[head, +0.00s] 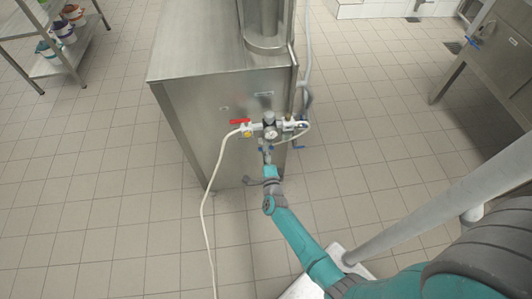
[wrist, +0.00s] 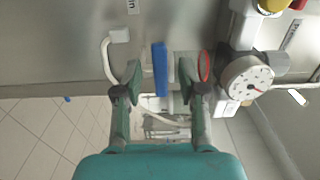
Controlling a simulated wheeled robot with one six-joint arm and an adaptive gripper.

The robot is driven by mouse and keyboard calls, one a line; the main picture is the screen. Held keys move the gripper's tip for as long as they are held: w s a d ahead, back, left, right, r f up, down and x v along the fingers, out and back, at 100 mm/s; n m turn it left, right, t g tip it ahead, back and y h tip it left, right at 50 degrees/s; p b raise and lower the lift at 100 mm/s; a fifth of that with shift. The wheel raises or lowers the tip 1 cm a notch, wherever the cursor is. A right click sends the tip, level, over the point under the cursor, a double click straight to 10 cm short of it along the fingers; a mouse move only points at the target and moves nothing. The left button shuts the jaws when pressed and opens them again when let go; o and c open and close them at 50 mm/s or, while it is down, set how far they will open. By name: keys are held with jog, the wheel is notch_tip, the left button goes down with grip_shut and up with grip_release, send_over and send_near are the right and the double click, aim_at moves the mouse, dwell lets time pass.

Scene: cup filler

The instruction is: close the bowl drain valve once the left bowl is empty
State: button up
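My gripper (wrist: 160,76) is open, with one finger on each side of the handle and visible gaps between. In the head view my gripper (head: 267,163) reaches up to the blue parts under the pressure gauge (head: 270,132) on the steel cabinet (head: 222,105). The gauge also shows in the wrist view (wrist: 247,82). The left bowl and its contents cannot be made out.
A red lever (head: 240,121) sits left of the gauge, with a white hose (head: 205,205) hanging to the floor. Another blue handle (head: 298,148) is to the right. A shelf rack (head: 60,63) stands far left and a steel unit (head: 497,62) far right. Tiled floor between is clear.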

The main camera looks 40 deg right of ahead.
jog(key=shift+s+a, duration=0.1)
jog(key=v, duration=1.1)
jog(key=shift+s+a, duration=0.2)
jog(key=shift+s, duration=0.1)
jog(key=s+a+r+n+t+y, duration=0.1)
jog(key=s+a+r+n+y, duration=0.1)
jog(key=s+a+r+n, duration=0.3)
jog(key=s+a+r+n+y, duration=0.1)
jog(key=s+r+n+y, duration=0.1)
jog(key=s+n, duration=0.35)
jog(key=s+a+r+n+t+y, duration=0.1)
jog(key=s+a+r+n+y, duration=0.15)
jog(key=s, duration=0.45)
jog(key=s+a+r+n+g+y, duration=0.1)
jog(key=s+a+r+n, duration=0.1)
jog(key=s+r+n, duration=0.4)
jog(key=s+a+r+n+g+y, duration=0.1)
jog(key=s+a+r+n+y, duration=0.1)
jog(key=s+r+n, duration=0.4)
notch_tip(320, 180, up, 5)
jog(key=shift+a+r, duration=0.1)
jog(key=shift+a, duration=0.75)
